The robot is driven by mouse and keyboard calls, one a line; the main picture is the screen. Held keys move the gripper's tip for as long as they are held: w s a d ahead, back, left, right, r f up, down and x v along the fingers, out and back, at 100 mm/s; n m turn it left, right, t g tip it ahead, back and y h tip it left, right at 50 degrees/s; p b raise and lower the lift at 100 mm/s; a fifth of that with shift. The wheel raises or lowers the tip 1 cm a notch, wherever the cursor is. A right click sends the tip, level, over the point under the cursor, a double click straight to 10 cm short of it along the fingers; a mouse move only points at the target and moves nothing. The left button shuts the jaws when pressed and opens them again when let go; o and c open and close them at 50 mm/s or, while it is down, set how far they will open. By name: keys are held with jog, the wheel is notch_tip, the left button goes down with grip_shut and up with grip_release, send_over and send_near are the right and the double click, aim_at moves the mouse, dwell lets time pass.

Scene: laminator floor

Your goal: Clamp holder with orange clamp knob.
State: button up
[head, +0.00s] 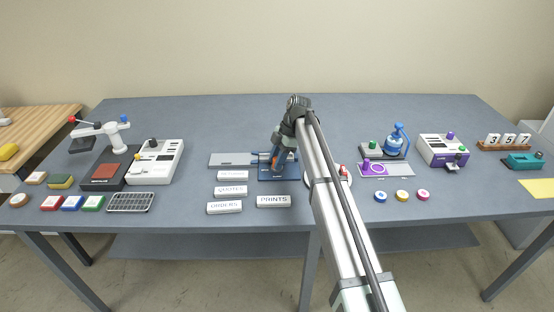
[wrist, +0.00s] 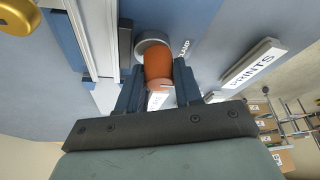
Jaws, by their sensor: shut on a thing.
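The orange clamp knob (wrist: 157,66) shows in the wrist view, a short cylinder with a grey round collar at its far end. My gripper (wrist: 158,82) has a dark finger on each side of it and is shut on it. In the head view my gripper (head: 284,150) is over the blue clamp base (head: 278,174) at the table's middle, and it mostly hides the knob. The holder, a flat grey plate (head: 228,160), reaches left from the base. A label, partly readable as "CLAMP", lies beside the knob in the wrist view.
White label blocks, among them PRINTS (head: 273,201) and ORDERS (head: 225,208), lie in front of the base. A white machine (head: 155,162) stands left; a purple-and-white machine (head: 444,150) and a blue pump-like device (head: 397,142) stand right. The table's back strip is clear.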

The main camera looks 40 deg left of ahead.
jog(key=o, duration=1)
jog(key=shift+o, duration=0.2)
jog(key=v, duration=1.3)
jog(key=shift+w+r, duration=0.25)
jog(key=shift+r, duration=0.05)
jog(key=shift+d, duration=0.1)
